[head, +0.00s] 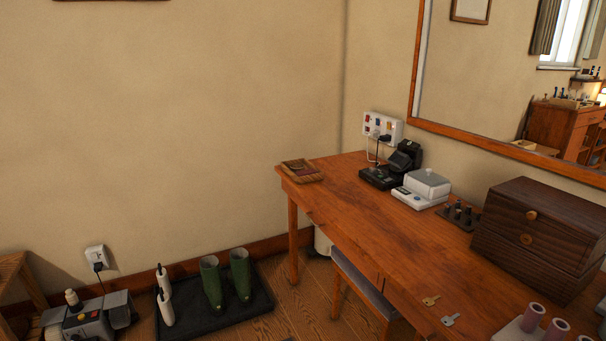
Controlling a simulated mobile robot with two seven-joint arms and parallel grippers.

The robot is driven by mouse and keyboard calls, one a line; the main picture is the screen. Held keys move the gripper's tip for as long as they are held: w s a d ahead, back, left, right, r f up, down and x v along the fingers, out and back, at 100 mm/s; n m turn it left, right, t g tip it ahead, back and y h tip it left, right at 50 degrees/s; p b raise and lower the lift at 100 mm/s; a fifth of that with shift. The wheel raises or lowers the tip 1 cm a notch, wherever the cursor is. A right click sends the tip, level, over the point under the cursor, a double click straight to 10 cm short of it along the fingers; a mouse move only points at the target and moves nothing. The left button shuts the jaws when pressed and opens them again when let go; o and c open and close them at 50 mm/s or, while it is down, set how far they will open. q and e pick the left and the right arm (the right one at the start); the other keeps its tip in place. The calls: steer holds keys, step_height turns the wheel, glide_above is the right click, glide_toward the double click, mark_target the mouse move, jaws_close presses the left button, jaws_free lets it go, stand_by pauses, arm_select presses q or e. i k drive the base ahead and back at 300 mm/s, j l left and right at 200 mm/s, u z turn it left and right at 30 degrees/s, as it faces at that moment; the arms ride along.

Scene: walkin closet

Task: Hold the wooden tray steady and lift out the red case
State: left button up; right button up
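The small wooden tray (316,179) sits at the far left corner of the wooden table in the head view, close to the table's edge. A dark reddish flat item (298,166) lies in the tray; it is too small to tell for sure whether it is the red case. Neither of my grippers is in view, and nothing of mine touches the tray in this picture.
On the wooden table (350,212), a black device (380,178), a white scale (420,198) and a dark drawer box (535,235) stand along the wall side. A stool (358,285) is under the table; green boots (212,283) stand left.

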mark_target(312, 172)
steer(key=i+j+z, duration=0.4)
steer(key=i+j, duration=0.55)
steer(key=i, duration=0.15)
